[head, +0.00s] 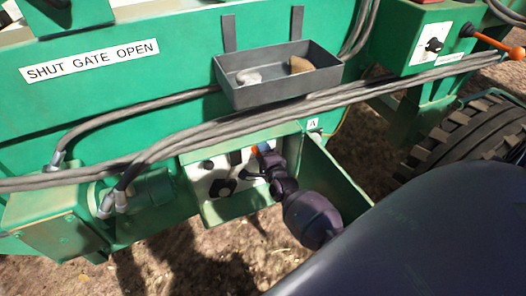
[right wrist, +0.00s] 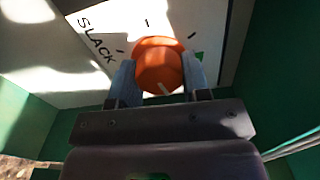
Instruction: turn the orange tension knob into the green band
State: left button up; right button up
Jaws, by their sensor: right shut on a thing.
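The orange tension knob (right wrist: 158,65) sits on a white panel (right wrist: 105,75) with black tick marks and the word SLACK at its upper left. My right gripper (right wrist: 158,78) has one finger on each side of the knob and is shut on it. A pale line shows on the knob's lower side. A small piece of green band (right wrist: 199,56) shows right of the knob, mostly hidden by the right finger. In the head view my right gripper (head: 264,158) reaches into the green box, where a sliver of orange shows. My left gripper is out of view.
The green box (head: 190,185) has side walls close around the panel, with an open door (head: 335,178) on its right. Grey hoses (head: 120,165) cross just above it. A grey tray (head: 275,92) with small objects hangs higher. A tyre (head: 465,130) stands at right.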

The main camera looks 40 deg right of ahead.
jog(key=n, duration=0.2)
jog(key=shift+r+n, duration=0.1)
jog(key=shift+n, duration=0.3)
jog(key=n+p, duration=0.1)
jog(key=n, duration=0.1)
jog(key=shift+n, duration=0.4)
jog(key=shift+n+p, duration=0.35)
jog(key=shift+n, duration=1.55)
jog(key=o, duration=0.9)
jog(key=shift+o, duration=0.2)
jog(key=p+v, duration=0.1)
jog(key=v, duration=0.9)
jog(key=shift+s, duration=0.4)
